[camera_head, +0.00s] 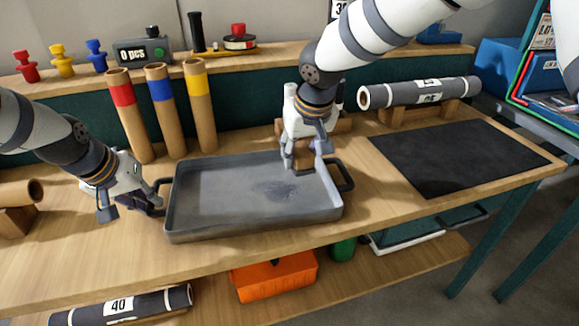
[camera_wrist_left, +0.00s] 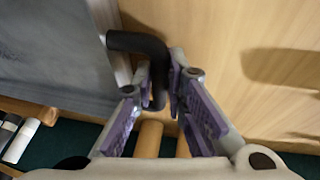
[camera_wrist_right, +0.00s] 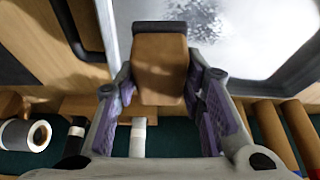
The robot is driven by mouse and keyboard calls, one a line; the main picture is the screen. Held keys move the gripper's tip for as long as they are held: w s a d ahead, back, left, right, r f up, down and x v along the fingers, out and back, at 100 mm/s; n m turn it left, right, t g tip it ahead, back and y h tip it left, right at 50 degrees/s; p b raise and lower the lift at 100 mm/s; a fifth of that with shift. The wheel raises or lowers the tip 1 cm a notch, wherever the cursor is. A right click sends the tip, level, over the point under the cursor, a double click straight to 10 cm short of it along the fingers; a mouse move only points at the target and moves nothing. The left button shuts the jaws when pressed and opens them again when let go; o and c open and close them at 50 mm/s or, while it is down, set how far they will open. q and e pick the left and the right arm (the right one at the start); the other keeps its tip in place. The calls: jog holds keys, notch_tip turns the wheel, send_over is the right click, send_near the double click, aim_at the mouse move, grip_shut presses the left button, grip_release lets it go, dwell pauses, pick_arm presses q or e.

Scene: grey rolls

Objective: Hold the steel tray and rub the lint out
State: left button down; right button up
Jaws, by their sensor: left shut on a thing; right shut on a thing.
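The steel tray (camera_head: 215,195) lies on the workbench with black handles at its left and right ends. My left gripper (camera_head: 148,202) is shut on the tray's left handle (camera_wrist_left: 150,45). My right gripper (camera_head: 302,150) is shut on a brown block (camera_wrist_right: 160,65), over the tray's far right part, behind the lint. Whether the block touches the tray floor is unclear.
A dark mat (camera_head: 455,155) lies on the bench at right, with a grey roll (camera_head: 420,92) on a wooden stand behind it. Three cardboard tubes (camera_head: 162,110) with coloured bands lean behind the tray. An orange bin (camera_head: 275,275) sits on the lower shelf.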

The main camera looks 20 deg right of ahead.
jog(key=a+r, duration=0.2)
jog(key=a, duration=0.6)
jog(key=shift+d+f, duration=0.1)
jog(key=shift+f, duration=3.7)
jog(key=shift+d+f, duration=0.2)
jog(key=shift+d, duration=0.45)
jog(key=shift+s+d, duration=0.15)
jog(key=shift+d, duration=0.65)
jog(key=shift+s+d, duration=0.1)
jog(key=shift+d, duration=0.65)
jog(key=shift+w+a, duration=0.15)
jog(key=shift+a, duration=1)
jog(key=shift+w+a, duration=0.1)
jog(key=shift+a, duration=1.05)
jog(key=shift+w, duration=0.45)
jog(key=shift+w+d, duration=0.2)
jog(key=shift+d, duration=0.1)
jog(key=shift+s+d, duration=0.15)
jog(key=shift+d, duration=0.95)
jog(key=shift+s+d, duration=0.1)
jog(key=shift+d, duration=1)
jog(key=a, duration=0.4)
jog(key=shift+w+a, duration=0.25)
jog(key=shift+a, duration=0.15)
notch_tip(320, 180, up, 8)
